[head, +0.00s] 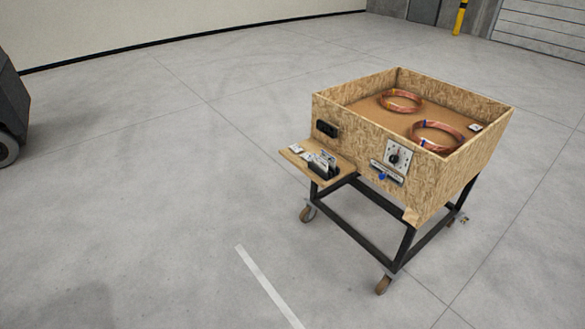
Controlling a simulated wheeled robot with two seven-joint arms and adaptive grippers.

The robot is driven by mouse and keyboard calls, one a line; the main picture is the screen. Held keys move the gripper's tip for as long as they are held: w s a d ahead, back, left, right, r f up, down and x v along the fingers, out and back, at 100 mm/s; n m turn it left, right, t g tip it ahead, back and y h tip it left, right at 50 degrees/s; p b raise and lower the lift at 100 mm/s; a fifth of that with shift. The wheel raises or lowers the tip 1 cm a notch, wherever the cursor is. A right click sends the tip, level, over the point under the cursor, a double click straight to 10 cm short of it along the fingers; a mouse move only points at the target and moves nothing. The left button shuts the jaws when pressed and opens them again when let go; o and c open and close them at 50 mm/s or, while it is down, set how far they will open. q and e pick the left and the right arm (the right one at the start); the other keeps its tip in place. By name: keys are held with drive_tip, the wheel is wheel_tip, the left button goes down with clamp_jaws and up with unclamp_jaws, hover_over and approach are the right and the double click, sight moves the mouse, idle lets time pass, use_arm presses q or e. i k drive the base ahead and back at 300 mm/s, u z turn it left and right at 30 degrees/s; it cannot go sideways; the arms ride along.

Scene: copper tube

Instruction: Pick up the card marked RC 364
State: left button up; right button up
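Several small white cards (327,161) stand in a dark holder (323,171) on a small wooden side shelf (343,168) of a wheeled cart. Another small pale item, maybe a card, lies flat on the shelf (296,149) near its left end. The print on the cards is too small to read, so I cannot tell which is marked RC 364. Neither of my grippers is in the head view.
The cart has an open chipboard box (460,173) with copper coils (437,136) inside, a dial panel (398,154) on its front, and a black frame on casters (383,285). Grey floor (150,200) is clear around it. A dark machine (10,110) stands far left.

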sight(321, 163)
drive_tip(key=u, duration=0.55)
drive_tip(key=i, duration=1.55)
drive_tip(key=u, duration=0.25)
